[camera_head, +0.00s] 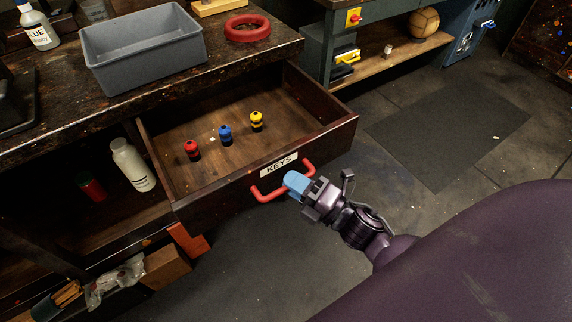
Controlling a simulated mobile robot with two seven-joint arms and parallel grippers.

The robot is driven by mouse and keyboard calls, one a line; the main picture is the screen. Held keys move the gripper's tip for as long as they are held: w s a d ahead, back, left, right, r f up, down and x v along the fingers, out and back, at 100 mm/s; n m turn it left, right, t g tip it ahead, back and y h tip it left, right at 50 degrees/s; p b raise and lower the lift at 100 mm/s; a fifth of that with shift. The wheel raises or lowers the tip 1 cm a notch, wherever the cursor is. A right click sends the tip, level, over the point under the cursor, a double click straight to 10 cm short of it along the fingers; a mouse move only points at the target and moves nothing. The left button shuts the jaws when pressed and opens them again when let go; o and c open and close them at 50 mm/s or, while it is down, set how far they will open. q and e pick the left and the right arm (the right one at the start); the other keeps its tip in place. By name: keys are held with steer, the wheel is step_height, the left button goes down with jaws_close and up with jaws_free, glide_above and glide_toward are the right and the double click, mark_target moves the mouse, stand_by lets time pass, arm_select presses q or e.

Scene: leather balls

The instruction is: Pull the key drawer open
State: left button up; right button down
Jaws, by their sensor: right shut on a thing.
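The key drawer (325,137) stands pulled out from the dark wooden workbench (42,138), with its inside in view. Its front has a white label reading KEYS (279,164) and a red bar handle (268,194). A red knob-like piece (192,150), a blue one (225,135) and a yellow one (257,121) stand on the drawer floor. My right gripper (296,185) is shut on the right part of the handle, its blue fingertips covering some of the bar. My left gripper is not in view.
A grey bin (145,55) and a red ring (247,28) sit on the bench top. A white bottle (132,165) stands on the shelf left of the drawer. Clear floor with a dark mat (450,130) lies to the right.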

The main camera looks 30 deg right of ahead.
steer(key=shift+s, duration=0.4)
steer(key=c, duration=1.1)
jaws_free()
steer(key=shift+c, duration=0.2)
steer(key=shift+s+d, duration=0.1)
steer(key=v, duration=1)
steer(key=shift+s, duration=0.3)
steer(key=shift+d, duration=0.1)
